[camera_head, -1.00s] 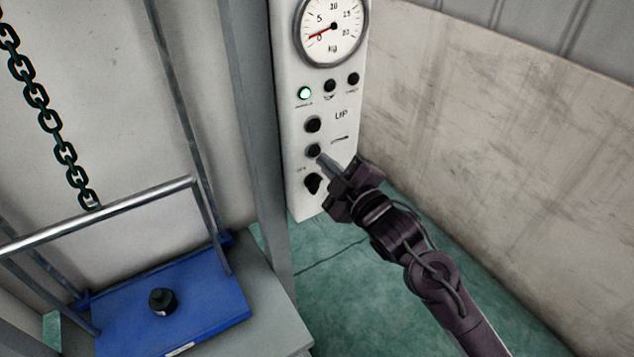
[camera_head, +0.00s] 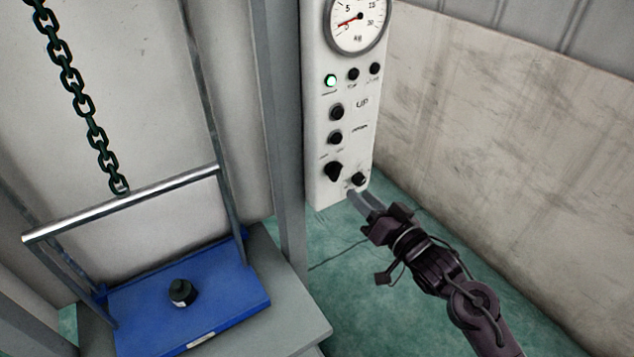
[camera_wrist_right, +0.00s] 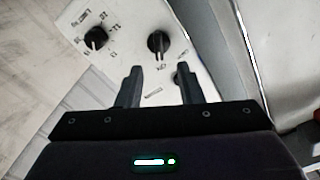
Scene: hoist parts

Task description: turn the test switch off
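The white control panel (camera_head: 345,120) stands against a grey post. Low on it are a larger black rotary knob (camera_head: 333,171), with small lettering above, and a smaller black knob (camera_head: 359,179) to its right. No test label is legible. In the right wrist view the larger knob (camera_wrist_right: 159,42) has short lettering beside it; the smaller knob (camera_wrist_right: 96,38) has a numbered scale. My right gripper (camera_head: 362,194) is open and empty. Its tips are just below the smaller knob in the head view. Both fingers (camera_wrist_right: 160,72) show apart in the wrist view. My left gripper is not in view.
A blue platform (camera_head: 225,300) with a black weight (camera_head: 182,292) stands left, under a chain (camera_head: 90,110). A wall (camera_head: 490,130) bounds the right.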

